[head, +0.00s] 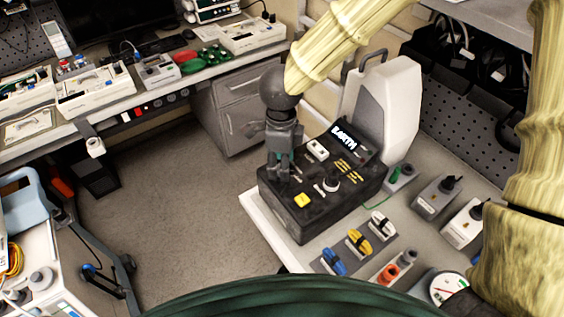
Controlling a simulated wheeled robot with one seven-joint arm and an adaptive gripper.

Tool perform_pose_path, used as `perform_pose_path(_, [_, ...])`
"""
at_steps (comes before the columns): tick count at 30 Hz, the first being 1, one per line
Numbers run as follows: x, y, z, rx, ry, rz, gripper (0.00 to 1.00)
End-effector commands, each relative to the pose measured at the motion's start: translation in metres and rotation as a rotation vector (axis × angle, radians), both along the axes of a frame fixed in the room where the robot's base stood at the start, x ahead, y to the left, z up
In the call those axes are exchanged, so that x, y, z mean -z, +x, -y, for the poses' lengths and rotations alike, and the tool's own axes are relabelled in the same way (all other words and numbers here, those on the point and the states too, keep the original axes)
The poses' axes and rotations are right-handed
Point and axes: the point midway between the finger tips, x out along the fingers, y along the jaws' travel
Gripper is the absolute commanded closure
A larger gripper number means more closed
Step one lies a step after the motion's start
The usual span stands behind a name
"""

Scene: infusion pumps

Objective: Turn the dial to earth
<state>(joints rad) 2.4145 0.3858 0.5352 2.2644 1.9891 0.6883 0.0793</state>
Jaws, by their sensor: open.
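A black tester box (307,218) stands on the white bench top, with a tall white and grey housing behind it. Its small screen (343,137) shows white letters that look like EARTH.
Blue, yellow and white plugs (357,241) lie in front, with grey socket boxes (436,194) to the right. A green lead runs along the bench. Open floor lies to the left.

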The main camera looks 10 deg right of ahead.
Motion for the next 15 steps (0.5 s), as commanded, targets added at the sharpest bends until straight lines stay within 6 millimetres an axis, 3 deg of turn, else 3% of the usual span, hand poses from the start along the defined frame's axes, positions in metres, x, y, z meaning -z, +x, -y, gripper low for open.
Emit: perform_pose_path(15, [-0.086,0.001,0.001,0.001,0.002,0.002,0.5])
